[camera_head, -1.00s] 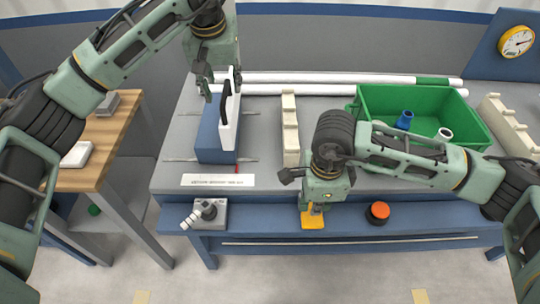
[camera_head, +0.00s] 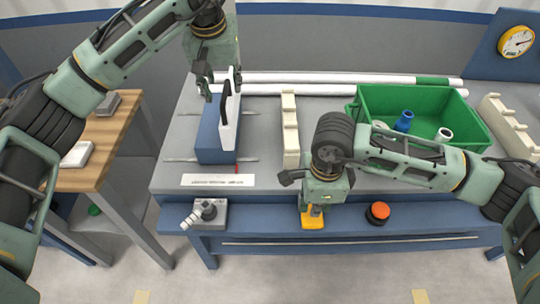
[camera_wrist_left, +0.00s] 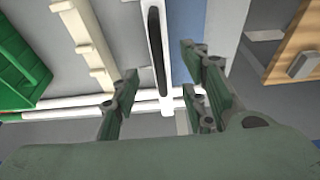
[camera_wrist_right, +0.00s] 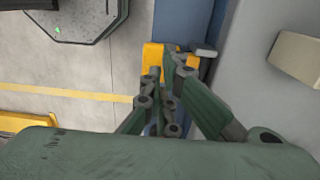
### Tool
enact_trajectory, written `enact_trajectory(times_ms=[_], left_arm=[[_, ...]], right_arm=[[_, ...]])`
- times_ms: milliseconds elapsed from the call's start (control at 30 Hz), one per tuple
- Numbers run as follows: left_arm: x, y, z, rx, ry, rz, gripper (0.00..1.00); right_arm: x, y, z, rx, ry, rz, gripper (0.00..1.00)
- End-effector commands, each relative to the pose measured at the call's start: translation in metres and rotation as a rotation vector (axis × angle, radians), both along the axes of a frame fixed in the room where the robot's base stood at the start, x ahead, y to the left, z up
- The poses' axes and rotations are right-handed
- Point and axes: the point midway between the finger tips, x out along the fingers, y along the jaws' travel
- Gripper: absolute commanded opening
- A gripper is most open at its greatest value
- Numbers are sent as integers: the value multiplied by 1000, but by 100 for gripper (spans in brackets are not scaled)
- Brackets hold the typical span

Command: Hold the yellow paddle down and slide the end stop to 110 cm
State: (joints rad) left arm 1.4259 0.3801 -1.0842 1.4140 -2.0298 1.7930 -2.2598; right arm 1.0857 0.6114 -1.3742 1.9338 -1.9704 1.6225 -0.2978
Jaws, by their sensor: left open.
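The end stop is a blue block (camera_head: 215,140) with an upright white plate and a black handle (camera_head: 226,112) on its right side. A thin red mark shows at its front, by a white scale strip (camera_head: 218,181) whose figures are too small to read. My left gripper (camera_head: 221,83) is open at the top of the white plate. In the left wrist view the white plate (camera_wrist_left: 154,20) runs between its spread fingers. The yellow paddle (camera_head: 312,222) is at the bench's front. My right gripper (camera_head: 311,208) is over it, fingers close together; contact is hard to confirm.
A cream notched rack (camera_head: 290,130) stands right of the end stop. White pipes (camera_head: 320,78) lie along the back. A green bin (camera_head: 375,100) holds blue and white pieces. A grey lever box (camera_head: 208,214) and an orange button (camera_head: 379,210) flank the paddle.

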Motion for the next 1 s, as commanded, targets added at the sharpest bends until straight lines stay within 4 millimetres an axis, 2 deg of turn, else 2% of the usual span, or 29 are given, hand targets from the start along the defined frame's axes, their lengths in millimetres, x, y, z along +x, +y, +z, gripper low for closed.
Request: enact_trajectory(times_ms=[900, 1000], left_arm=[[0, 0, 0, 0, 0, 0, 41], [0, 0, 0, 0, 0, 0, 41]], right_arm=[[0, 0, -47, 0, 1, 0, 0], [0, 0, -47, 1, 0, 0, 0]])
